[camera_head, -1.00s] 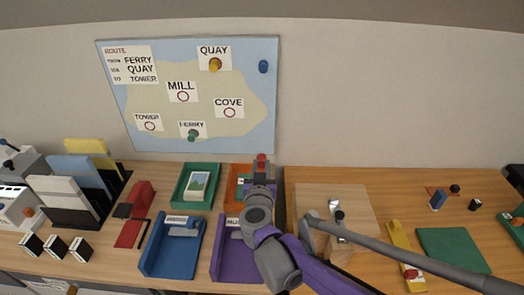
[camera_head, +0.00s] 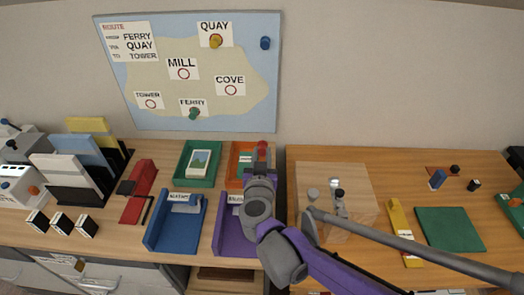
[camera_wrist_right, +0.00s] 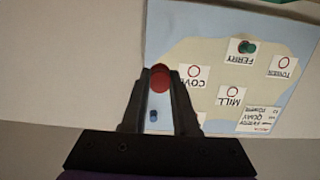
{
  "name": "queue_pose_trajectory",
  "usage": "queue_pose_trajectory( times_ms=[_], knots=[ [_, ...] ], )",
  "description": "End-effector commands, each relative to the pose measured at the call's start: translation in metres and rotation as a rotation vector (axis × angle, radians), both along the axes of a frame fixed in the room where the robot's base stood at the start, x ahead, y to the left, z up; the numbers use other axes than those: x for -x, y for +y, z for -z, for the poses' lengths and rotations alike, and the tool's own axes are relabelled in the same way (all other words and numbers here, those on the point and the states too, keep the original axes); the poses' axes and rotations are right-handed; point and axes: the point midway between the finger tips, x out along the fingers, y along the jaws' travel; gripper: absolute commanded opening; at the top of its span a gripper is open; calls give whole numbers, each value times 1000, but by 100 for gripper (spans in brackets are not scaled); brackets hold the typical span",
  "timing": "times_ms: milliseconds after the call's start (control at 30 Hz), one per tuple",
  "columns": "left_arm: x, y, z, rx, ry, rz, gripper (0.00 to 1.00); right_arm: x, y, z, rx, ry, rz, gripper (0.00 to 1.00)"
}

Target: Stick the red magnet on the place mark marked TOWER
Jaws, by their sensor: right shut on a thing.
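My right gripper (camera_head: 261,158) is shut on the red magnet (camera_head: 262,147), low and to the right of the map board (camera_head: 180,122) in the head view. In the right wrist view the red magnet (camera_wrist_right: 160,78) sits between the fingertips, with the upside-down board behind it. The TOWER mark (camera_head: 150,103) is a white card with an empty red ring at the board's lower left. It also shows in the right wrist view (camera_wrist_right: 283,64). A yellow magnet (camera_head: 215,41) is on QUAY, and a green magnet (camera_head: 194,113) is on FERRY. My left gripper is not in view.
A blue magnet (camera_head: 265,43) is at the board's upper right. Below the board are green (camera_head: 181,177), orange (camera_head: 236,160), blue (camera_head: 158,240) and purple (camera_head: 224,240) trays. A transparent box (camera_head: 365,190) stands right of my arm. The wall before the board is clear.

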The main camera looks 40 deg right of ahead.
Motion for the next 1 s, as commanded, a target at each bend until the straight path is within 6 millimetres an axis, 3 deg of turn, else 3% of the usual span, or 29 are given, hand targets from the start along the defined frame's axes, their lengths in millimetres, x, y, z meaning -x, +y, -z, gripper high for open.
queue_pose_trajectory(
  times_ms=[533, 1000],
  knots=[
    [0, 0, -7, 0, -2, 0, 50, 20, 17, 0, 0, 0, -1, 0],
    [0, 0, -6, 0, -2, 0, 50, 16, 17, 0, 0, 0, -3, 0]
  ],
)
